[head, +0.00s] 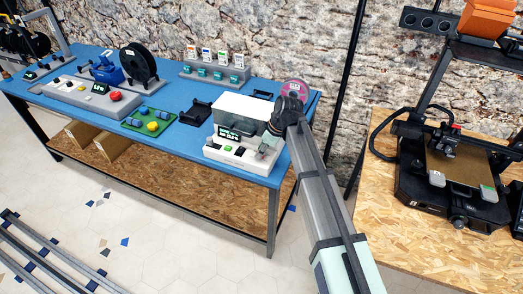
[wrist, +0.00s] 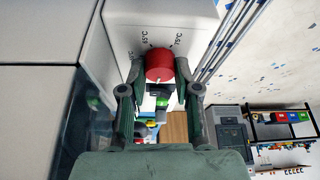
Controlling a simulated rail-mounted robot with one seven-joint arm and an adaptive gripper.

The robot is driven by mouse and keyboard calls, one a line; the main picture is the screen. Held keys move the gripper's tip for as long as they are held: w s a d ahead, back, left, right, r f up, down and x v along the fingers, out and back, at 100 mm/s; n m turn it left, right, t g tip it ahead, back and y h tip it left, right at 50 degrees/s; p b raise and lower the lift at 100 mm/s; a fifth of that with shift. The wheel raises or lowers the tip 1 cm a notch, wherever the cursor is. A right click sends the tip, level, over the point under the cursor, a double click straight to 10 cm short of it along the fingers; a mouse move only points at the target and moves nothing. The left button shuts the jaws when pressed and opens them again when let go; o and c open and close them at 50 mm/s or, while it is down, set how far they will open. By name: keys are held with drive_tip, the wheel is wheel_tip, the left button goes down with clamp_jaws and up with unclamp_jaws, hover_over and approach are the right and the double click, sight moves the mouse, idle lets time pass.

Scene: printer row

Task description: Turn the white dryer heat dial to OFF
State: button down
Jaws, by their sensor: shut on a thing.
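The dryer's heat dial (wrist: 159,65) is a red round knob on a white panel (wrist: 120,14) in the wrist view. A thin pale mark shows near its lower edge; where it points is not clear. Temperature labels, including one reading 75°C, stand above the dial. No OFF label shows. My gripper (wrist: 157,70) has one finger on each side of the dial and is shut on it. In the head view the white dryer (head: 240,110) stands near the right end of the blue bench, with my gripper (head: 272,129) at its right front. The dial is hidden there.
The dryer's front base carries a small display (head: 229,133) and a green button. A pink spool (head: 294,89) stands behind my gripper. A green tray (head: 150,122) and grey console (head: 75,92) lie left on the blue bench (head: 190,146). A printer (head: 455,185) stands right.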

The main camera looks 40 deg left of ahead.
drive_tip(key=c, duration=1.1)
unclamp_jaws()
drive_tip(key=shift+c, duration=0.2)
drive_tip(key=shift+r, duration=0.1)
drive_tip(key=v, duration=1.2)
drive_tip(key=shift+a, duration=0.1)
